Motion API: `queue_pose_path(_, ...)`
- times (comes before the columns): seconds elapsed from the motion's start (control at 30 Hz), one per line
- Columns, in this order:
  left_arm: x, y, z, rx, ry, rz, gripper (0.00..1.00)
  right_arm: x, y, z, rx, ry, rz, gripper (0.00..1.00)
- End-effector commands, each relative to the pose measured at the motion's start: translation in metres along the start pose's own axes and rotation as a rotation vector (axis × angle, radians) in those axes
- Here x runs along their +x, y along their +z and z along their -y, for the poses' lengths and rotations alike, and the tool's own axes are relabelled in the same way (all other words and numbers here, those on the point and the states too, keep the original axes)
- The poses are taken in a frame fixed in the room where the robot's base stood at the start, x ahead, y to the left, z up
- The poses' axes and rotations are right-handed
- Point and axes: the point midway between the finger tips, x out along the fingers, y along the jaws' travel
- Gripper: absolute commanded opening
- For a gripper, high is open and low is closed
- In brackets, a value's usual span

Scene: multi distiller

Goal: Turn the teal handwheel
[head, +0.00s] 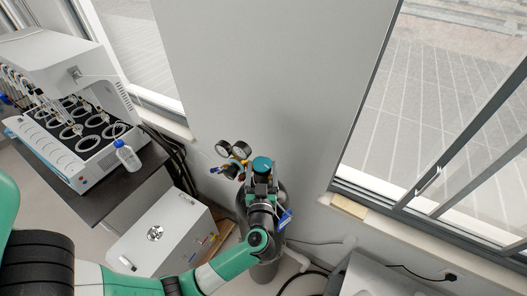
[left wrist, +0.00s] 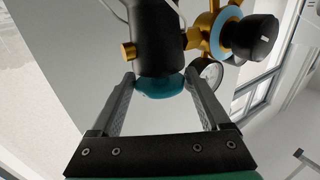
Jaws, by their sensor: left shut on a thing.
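The teal handwheel (head: 262,163) sits on top of a dark grey gas cylinder (head: 265,271). In the left wrist view the teal handwheel (left wrist: 160,86) shows as a rounded cap between the two finger tips. My left gripper (head: 262,176) reaches the cylinder top from the front, and its fingers are shut on the handwheel's sides. In the left wrist view the left gripper (left wrist: 160,82) has one finger on each side of it. The gripper hides part of the cylinder's neck in the head view. My right gripper is not in view.
A brass regulator with gauges (head: 232,150) is beside the handwheel, close to my fingers. A white box (head: 160,236) stands left of the cylinder. A multi-position distiller (head: 70,105) and a blue-capped bottle (head: 127,156) are on a dark table at left. Windows flank the wall.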

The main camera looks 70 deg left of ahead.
Motion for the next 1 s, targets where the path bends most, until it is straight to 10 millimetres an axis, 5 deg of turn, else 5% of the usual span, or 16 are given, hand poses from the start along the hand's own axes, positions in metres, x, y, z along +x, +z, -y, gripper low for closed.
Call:
queue_pose_path(0.4, 0.0019, -0.0011, 0.0073, -0.002, 0.327, -0.008, 0.24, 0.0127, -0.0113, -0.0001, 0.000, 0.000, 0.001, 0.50)
queue_pose_path(1.0, 0.0028, -0.0004, 0.0078, 0.001, 0.481, -0.006, 0.24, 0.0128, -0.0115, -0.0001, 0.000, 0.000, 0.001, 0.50)
